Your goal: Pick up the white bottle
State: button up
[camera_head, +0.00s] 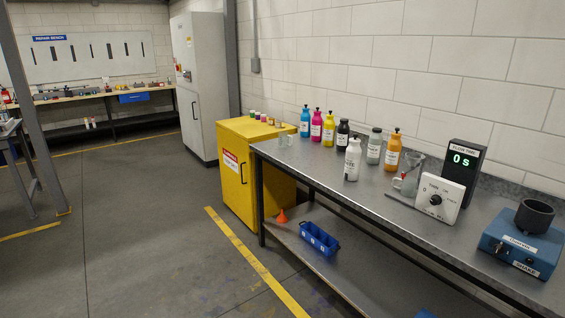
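The white bottle (352,161) stands upright on the grey metal bench (330,176), in front of the row of coloured bottles. My gripper is not in view.
Behind it stand blue (305,121), magenta (316,126), yellow (329,128), black (342,135), grey (374,147) and orange (392,151) bottles. A clear beaker (408,178), timer (463,170), dial box (438,198) and blue shaker (520,246) are right. A yellow cabinet (238,178) is left.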

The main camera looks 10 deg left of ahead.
aim_at(353, 153)
jog(key=i, duration=1.6)
